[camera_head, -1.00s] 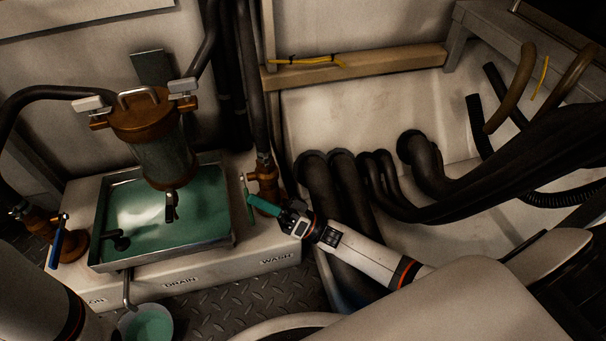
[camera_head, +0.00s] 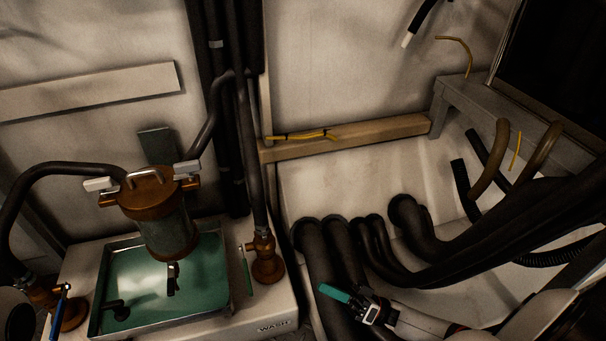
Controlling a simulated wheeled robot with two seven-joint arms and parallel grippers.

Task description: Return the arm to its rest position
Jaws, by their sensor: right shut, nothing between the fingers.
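My right gripper (camera_head: 336,293) has teal fingers, which are shut with nothing between them. It is at the lower middle, in front of the thick dark hoses (camera_head: 322,262), and points left. Its white arm comes in from the lower right. A brass valve (camera_head: 266,262) with a thin green handle (camera_head: 246,270) stands to the left of the gripper, with a clear gap between them. The handle points roughly up and down. My left gripper is not in view.
A metal tray (camera_head: 226,298) of green liquid holds a copper-topped cylinder (camera_head: 165,225) with clamps. Another brass valve with a blue handle (camera_head: 58,311) is at the lower left. A ledge (camera_head: 350,140) with yellow cable runs behind. Dark hoses crowd the right side.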

